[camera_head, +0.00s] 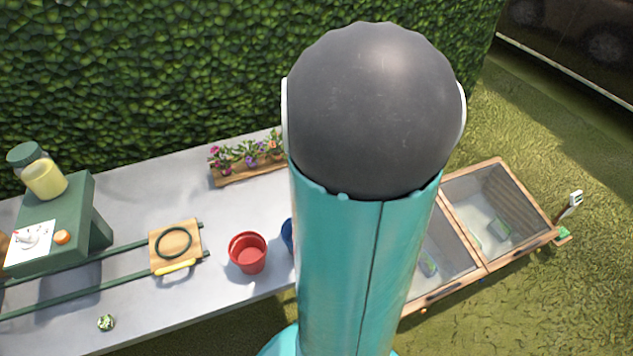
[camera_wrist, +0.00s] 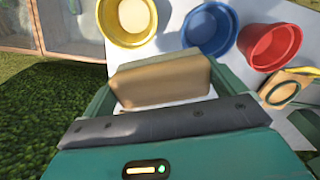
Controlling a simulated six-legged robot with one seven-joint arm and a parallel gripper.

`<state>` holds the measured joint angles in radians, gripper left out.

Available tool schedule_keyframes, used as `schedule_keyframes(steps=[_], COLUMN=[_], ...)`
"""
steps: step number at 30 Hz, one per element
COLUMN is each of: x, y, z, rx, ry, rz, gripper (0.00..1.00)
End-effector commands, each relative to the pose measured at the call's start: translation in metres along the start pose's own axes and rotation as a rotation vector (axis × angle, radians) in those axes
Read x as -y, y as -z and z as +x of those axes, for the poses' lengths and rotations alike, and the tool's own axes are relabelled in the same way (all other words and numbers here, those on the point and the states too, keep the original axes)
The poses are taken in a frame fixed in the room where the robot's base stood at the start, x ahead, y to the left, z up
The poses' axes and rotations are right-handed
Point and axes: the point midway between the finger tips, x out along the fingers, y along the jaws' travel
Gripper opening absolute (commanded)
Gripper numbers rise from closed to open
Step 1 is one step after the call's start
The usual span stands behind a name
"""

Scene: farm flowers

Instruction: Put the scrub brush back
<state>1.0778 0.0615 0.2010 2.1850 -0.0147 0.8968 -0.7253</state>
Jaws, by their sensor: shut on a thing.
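A tan block with a pale underside, which looks like the scrub brush (camera_wrist: 160,80), sits between the green jaws of my gripper (camera_wrist: 165,92) in the wrist view. My gripper is shut on it. The block is seen from above, so its bristles cannot be made out clearly. Beyond it in the wrist view are a yellow bucket (camera_wrist: 127,37), a blue bucket (camera_wrist: 209,28) and a red bucket (camera_wrist: 269,45) in a row. In the head view my arm hides the gripper, the brush and the yellow bucket.
The grey table (camera_head: 135,205) carries a flower planter (camera_head: 248,168), a wooden board with a ring (camera_head: 176,247) and a green stand (camera_head: 60,220) with a jar (camera_head: 40,172). Glass-topped wooden frames (camera_head: 497,208) stand right. A leafy hedge (camera_head: 150,80) runs behind the table.

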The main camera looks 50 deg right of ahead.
Motion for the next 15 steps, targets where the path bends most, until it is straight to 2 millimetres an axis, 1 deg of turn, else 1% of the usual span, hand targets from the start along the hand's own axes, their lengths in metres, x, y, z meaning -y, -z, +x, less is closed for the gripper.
schedule_keyframes(steps=[2,5,8,15], x=[0.0,-0.004,-0.014,-0.044], y=[0.0,0.004,0.015,0.048], z=[0.001,0.004,0.012,0.033], rx=[0.0,0.001,0.001,0.001], ry=[0.001,0.001,0.002,0.004], rz=[0.001,0.0,0.0,0.0], gripper=[0.66,0.66,0.66,0.66])
